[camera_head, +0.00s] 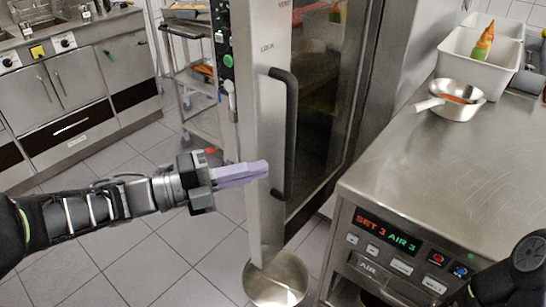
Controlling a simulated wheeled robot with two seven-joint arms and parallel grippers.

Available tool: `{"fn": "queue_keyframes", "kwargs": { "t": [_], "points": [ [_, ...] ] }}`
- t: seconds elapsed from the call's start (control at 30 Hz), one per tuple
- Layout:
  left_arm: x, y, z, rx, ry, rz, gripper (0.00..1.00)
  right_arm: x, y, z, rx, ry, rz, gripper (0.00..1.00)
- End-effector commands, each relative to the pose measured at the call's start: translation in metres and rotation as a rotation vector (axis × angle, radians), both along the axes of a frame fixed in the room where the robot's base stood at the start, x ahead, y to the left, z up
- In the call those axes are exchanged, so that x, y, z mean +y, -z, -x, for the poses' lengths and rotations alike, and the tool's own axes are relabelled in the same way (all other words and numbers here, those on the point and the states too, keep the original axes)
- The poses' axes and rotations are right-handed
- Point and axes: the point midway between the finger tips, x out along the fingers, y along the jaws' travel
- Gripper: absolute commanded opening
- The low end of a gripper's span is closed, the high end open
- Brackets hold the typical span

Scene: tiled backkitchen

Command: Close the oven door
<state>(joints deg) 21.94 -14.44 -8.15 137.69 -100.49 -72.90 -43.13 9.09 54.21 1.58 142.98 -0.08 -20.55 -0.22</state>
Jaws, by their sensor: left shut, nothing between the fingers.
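The tall oven door (258,110) stands at the centre, with a silver front strip marked LOCK and VENT and a dark glass pane (335,85) to the right. A black vertical bar handle (291,125) is on it. I cannot tell how far the door stands open. My left gripper (264,168) comes in from the left, its pale lilac fingers shut and empty. The fingertips overlap the lower part of the silver strip, just left of the handle's lower end; I cannot tell if they touch. Part of my right arm shows at the bottom right, its gripper out of view.
A steel counter (400,165) with a lit control panel (385,233) stands close on the right. It holds a steel pan (453,100) and white bins (478,55). A steel pot (277,277) is on the floor below the door. Cabinets (75,85) and a rack (190,75) stand behind left. Tiled floor is clear between.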

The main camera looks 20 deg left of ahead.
Motion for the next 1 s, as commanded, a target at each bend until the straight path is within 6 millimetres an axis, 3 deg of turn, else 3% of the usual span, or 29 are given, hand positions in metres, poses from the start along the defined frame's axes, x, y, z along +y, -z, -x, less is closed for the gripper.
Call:
{"fn": "queue_keyframes", "kwargs": {
  "t": [0.27, 0.6, 0.8, 1.0],
  "points": [
    [-0.028, 0.000, -0.020, 0.002, 0.004, 0.003, 0.00, 0.000, -0.002, 0.000, 0.000, 0.000, 0.000, 0.45],
    [-0.079, 0.000, -0.061, 0.003, 0.002, 0.002, 0.00, 0.000, -0.005, 0.000, 0.000, 0.000, 0.000, 0.45],
    [-0.051, -0.001, -0.076, 0.002, -0.003, 0.003, 0.00, 0.000, -0.010, 0.000, 0.000, 0.000, 0.000, 0.45],
    [-0.044, 0.000, -0.080, 0.002, 0.000, 0.001, 0.00, 0.000, -0.010, 0.000, 0.000, 0.000, 0.000, 0.45]
  ]
}}
